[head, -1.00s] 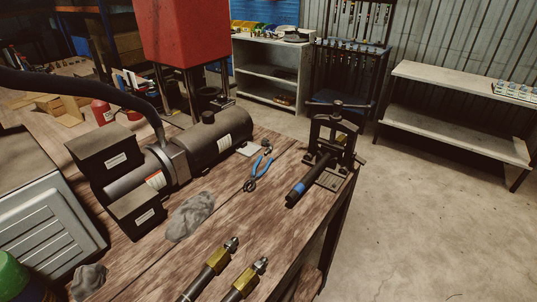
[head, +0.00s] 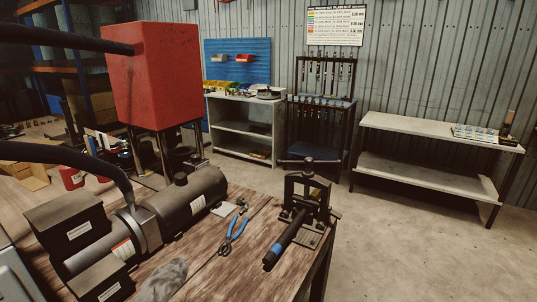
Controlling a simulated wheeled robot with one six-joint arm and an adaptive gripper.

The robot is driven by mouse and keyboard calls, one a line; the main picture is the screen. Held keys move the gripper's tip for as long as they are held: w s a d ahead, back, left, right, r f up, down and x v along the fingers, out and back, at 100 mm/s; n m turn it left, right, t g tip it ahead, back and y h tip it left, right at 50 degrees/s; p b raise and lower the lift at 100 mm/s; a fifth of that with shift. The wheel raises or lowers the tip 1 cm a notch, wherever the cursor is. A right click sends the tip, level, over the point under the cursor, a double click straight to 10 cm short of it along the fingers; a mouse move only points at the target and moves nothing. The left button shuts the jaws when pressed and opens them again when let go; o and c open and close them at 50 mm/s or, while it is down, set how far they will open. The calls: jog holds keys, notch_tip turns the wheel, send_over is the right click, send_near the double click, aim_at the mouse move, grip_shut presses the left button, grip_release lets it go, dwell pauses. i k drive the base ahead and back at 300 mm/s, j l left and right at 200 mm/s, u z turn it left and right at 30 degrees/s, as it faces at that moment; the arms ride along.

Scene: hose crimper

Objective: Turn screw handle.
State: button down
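The screw handle (head: 309,161) is a dark horizontal bar across the top of a black vise-like press (head: 306,192). The press stands upright on the right corner of the wooden workbench (head: 204,262). A black tube with a blue band (head: 276,252) slants from the press toward the front of the bench. My gripper is not in view, and nothing touches the handle.
Blue-handled pliers (head: 231,237) and a grey rag (head: 163,281) lie left of the press. A dark motor unit (head: 185,200) and a red tank (head: 155,75) stand further left. A grey shelf bench (head: 440,134) stands at the back right. The concrete floor (head: 400,240) right of the workbench is clear.

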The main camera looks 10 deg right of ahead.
aim_at(308, 162)
jog(key=i+l, duration=0.15)
jog(key=l, duration=0.25)
jog(key=i+l, duration=0.15)
jog(key=l, duration=0.2)
jog(key=i+l+u, duration=0.1)
jog(key=l, duration=0.3)
jog(key=i+l, duration=0.2)
jog(key=l, duration=0.2)
